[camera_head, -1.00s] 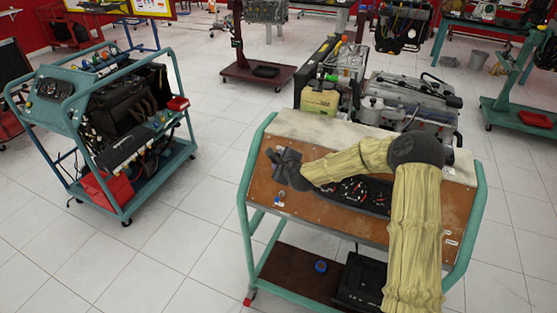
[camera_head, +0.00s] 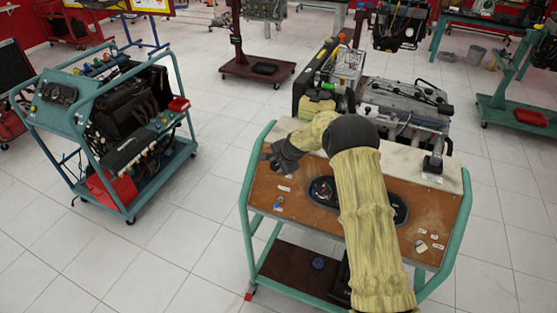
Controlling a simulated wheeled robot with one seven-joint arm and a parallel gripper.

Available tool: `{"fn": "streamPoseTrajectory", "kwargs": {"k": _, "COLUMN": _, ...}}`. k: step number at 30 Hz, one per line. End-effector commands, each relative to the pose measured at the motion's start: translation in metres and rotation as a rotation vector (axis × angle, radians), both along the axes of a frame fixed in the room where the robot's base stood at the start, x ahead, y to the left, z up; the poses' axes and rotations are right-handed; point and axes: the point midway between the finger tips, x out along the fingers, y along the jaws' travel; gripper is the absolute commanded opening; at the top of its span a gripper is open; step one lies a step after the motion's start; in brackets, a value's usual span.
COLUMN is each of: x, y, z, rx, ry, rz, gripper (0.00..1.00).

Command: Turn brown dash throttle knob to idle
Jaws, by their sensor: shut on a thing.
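The brown dash (camera_head: 322,226) is the sloped panel of a green-framed trainer cart, right of centre. It carries gauges, small white labels and a few small controls. My gripper (camera_head: 268,158) is at the upper left corner of this panel, its dark fingers close to the surface. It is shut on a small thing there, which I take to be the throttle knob. The fingers hide the knob, so its turn angle cannot be seen. My yellow-sleeved forearm covers part of the gauge cluster (camera_head: 323,191).
An engine (camera_head: 405,105) stands behind the dash. A lower shelf (camera_head: 290,270) holds a blue round item (camera_head: 318,263). Another teal trainer cart (camera_head: 125,195) stands at the left, with clear tiled floor between the carts.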

Motion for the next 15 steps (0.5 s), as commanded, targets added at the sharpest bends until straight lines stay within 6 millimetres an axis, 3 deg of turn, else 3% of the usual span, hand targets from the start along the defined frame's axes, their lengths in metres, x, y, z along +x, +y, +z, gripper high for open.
{"fn": "streamPoseTrajectory", "kwargs": {"k": 15, "x": 0.0067, "y": 0.0083, "z": 0.0027, "rx": -0.343, "ry": 0.121, "rz": 0.328, "gripper": 0.13}}
